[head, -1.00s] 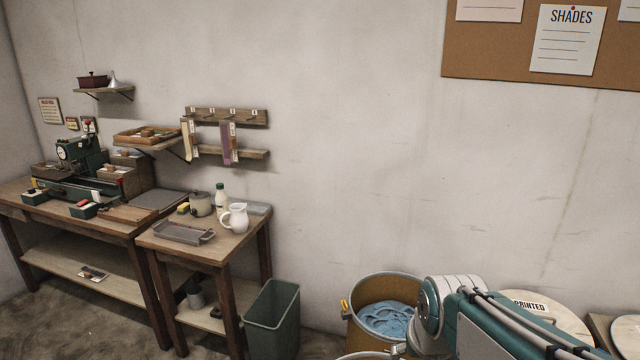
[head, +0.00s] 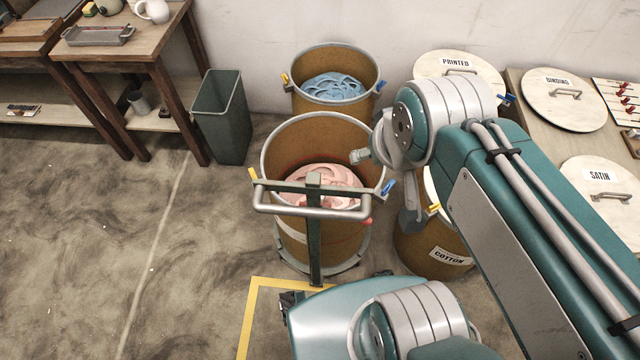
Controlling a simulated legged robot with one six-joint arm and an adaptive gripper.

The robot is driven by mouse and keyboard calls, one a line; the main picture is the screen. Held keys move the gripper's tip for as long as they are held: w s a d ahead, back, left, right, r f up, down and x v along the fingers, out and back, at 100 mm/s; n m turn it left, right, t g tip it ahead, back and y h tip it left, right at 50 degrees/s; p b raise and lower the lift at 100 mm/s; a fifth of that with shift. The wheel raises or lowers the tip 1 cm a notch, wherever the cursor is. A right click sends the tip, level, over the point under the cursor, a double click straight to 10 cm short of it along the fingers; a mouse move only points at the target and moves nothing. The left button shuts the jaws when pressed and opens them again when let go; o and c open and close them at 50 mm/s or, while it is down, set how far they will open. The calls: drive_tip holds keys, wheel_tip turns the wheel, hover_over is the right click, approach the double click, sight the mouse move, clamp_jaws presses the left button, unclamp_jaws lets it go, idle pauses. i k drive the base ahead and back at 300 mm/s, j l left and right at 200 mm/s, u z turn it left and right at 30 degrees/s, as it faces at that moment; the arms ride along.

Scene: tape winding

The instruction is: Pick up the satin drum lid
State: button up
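The satin drum lid (head: 598,203) is a round pale wooden disc with a SATIN label and a grey bar handle. The lid's right side is cut off by the picture edge. My gripper (head: 410,217) seems to be the grey part hanging below my wrist, beside the drums and well left of the lid. Nothing touches the lid's handle.
The binding lid (head: 564,112) lies behind the satin lid, and the printed lid (head: 430,65) is further left. An open drum with pink fabric (head: 335,180), a drum with blue fabric (head: 340,90) and the cotton drum (head: 425,258) stand nearby. A green bin (head: 222,120) is left; floor there is clear.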

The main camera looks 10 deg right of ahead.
sight(611, 189)
drive_tip(key=k, duration=1.4)
drive_tip(key=z, duration=1.9)
drive_tip(key=i+l+z, duration=0.2)
drive_tip(key=i+z, duration=0.65)
drive_tip(key=i+l, duration=0.15)
drive_tip(key=i, duration=0.55)
drive_tip(key=i+j+u, duration=0.15)
drive_tip(key=u, duration=0.2)
drive_tip(key=i+j+u, duration=0.1)
drive_tip(key=i+u, duration=0.5)
drive_tip(key=u, duration=0.15)
